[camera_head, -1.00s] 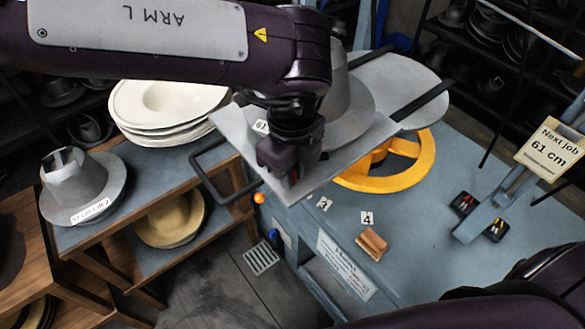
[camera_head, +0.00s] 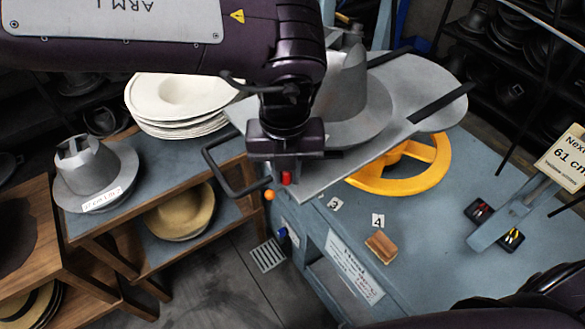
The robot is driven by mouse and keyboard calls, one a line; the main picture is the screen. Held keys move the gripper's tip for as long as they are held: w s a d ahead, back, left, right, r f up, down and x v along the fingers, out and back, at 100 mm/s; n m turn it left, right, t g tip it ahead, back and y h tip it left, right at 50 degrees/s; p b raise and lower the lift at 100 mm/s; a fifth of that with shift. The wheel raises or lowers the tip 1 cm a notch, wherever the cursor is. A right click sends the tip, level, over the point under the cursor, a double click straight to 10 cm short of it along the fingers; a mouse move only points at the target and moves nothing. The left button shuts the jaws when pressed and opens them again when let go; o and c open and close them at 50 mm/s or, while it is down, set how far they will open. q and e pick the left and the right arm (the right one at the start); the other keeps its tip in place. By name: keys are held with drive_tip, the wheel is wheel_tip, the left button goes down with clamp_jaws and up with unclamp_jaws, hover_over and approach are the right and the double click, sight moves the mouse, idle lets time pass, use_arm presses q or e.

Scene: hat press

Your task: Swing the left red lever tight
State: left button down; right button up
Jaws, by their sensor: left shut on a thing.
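The left red lever (camera_head: 286,178) shows as a small red piece just below my left gripper (camera_head: 287,168), at the left front corner of the grey press plate. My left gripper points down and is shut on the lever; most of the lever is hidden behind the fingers. The grey metal hat form (camera_head: 350,75) stands on the plate (camera_head: 345,172), partly covered by my left arm. My right gripper is not in view; only a dark part of my right arm shows at the lower right.
A black bar handle (camera_head: 222,180) sticks out left of the plate. A yellow handwheel (camera_head: 425,165) lies under it. White hat bodies (camera_head: 175,95) are stacked on the left shelf beside a grey form (camera_head: 90,170). A wooden block (camera_head: 381,247) sits on the blue bench.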

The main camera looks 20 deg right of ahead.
use_arm(q)
drive_tip(key=shift+w+a+m, duration=0.2)
drive_tip(key=shift+m, duration=0.5)
drive_tip(key=shift+w+a+m, duration=0.15)
drive_tip(key=shift+a+m, duration=0.05)
drive_tip(key=shift+m, duration=0.5)
drive_tip(key=shift+r, duration=0.1)
drive_tip(key=c, duration=1.3)
unclamp_jaws()
wheel_tip(320, 180, up, 8)
drive_tip(key=shift+f+b, duration=0.15)
drive_tip(key=shift+b, duration=0.75)
